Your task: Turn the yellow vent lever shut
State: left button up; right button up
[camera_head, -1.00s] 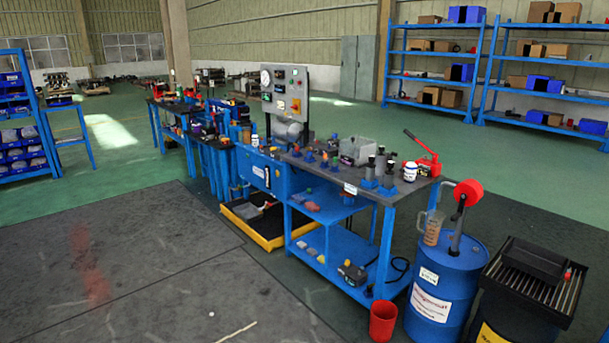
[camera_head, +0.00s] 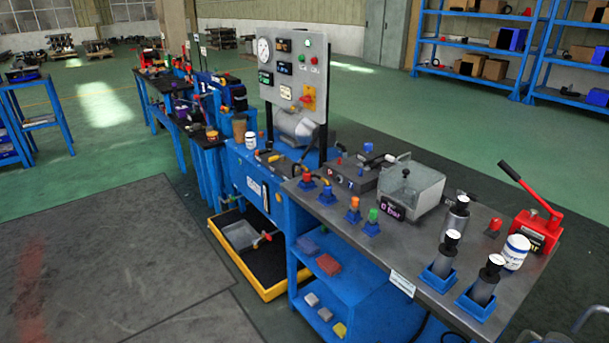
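I cannot make out a yellow vent lever for certain. A small red and yellow rotary switch (camera_head: 308,97) sits on the grey control panel (camera_head: 291,70) above the blue bench. Small dark fittings with handles (camera_head: 274,157) lie on the bench top below the panel, too small to read. A dark block with red and blue marks (camera_head: 354,172) stands to their right, beside a clear-lidded box (camera_head: 411,190).
The workbench (camera_head: 440,283) carries several blue stands with fittings, a white jar (camera_head: 515,252) and a red hand pump (camera_head: 538,225). A yellow-edged drip tray (camera_head: 262,285) lies on the floor at the left. The floor in front-left is clear; shelves (camera_head: 480,48) stand behind.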

aim_at(272, 159)
jog(key=i+l, duration=0.1)
jog(key=i, duration=0.7)
jog(key=i+j+z, duration=0.15)
jog(key=z, duration=0.3)
jog(key=i+j+z, duration=0.15)
jog(key=j+z, duration=0.7)
jog(key=i+l, duration=0.05)
jog(key=l, duration=0.05)
